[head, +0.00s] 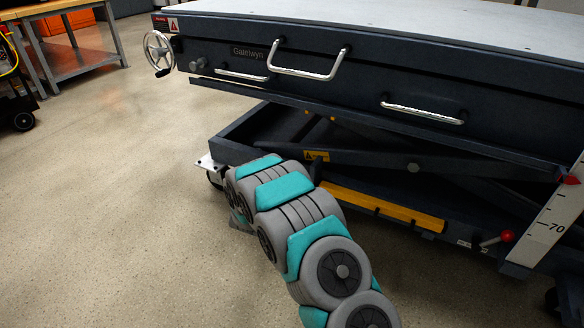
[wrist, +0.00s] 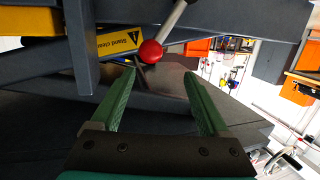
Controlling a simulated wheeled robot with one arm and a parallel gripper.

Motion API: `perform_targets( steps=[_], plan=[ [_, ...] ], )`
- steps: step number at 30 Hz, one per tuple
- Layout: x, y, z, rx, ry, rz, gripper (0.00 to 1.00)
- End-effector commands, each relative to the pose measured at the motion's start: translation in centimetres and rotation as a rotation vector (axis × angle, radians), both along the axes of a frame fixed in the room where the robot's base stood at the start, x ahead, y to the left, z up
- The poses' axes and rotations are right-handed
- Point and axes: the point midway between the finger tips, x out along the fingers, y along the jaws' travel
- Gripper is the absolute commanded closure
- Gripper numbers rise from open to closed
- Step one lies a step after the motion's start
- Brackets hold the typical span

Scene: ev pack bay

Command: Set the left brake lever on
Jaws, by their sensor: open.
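In the wrist view a brake lever has a red ball knob (wrist: 151,52) on a silver shaft (wrist: 174,15) that slants up to the right. I take it for the left lever, since my arm reaches to the left end of the lift table (head: 360,75). My gripper (wrist: 160,75) is open and empty. The knob shows between and just beyond its two green fingertips; I cannot tell how far beyond. In the head view my arm hides the left lever and my gripper. A second red-knobbed lever (head: 507,236) is at the right end of the lower frame.
A yellow bar (head: 380,205) runs along the lower frame, and a "Stand clear" label (wrist: 125,40) is near the knob. A white scale post (head: 550,228) stands at the right. A handwheel (head: 158,52) sticks out at the upper left. The floor (head: 110,190) to the left is clear.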

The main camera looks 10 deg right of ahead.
Motion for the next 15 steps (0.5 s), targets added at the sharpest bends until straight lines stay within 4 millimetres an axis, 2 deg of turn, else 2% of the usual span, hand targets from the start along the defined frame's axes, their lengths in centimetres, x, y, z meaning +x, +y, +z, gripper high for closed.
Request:
perform_targets(
  steps=[1, 4, 10, 15],
  plan=[
    [-0.1, -0.1, -1.1, -0.024, -0.022, -0.015, 0.22],
    [-0.4, -0.6, -2.1, -0.067, -0.066, -0.044, 0.22],
    [-0.6, -1.0, -2.5, -0.104, -0.108, -0.07, 0.22],
    [0.9, -1.9, -2.4, -0.104, -0.113, -0.073, 0.22]
  ],
)
